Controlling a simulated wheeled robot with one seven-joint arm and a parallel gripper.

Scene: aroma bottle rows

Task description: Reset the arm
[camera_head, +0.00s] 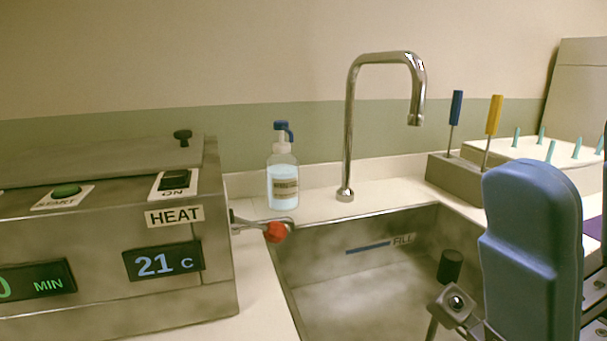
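A large blue rounded part at the right appears to belong to my arm, and it hides what lies behind it.
A steel heater box (80,235) reading 21 C, with a red-tipped lever (276,232), stands at left. A block (455,178) holds blue and yellow-handled tools beside a pegged white rack (510,150).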

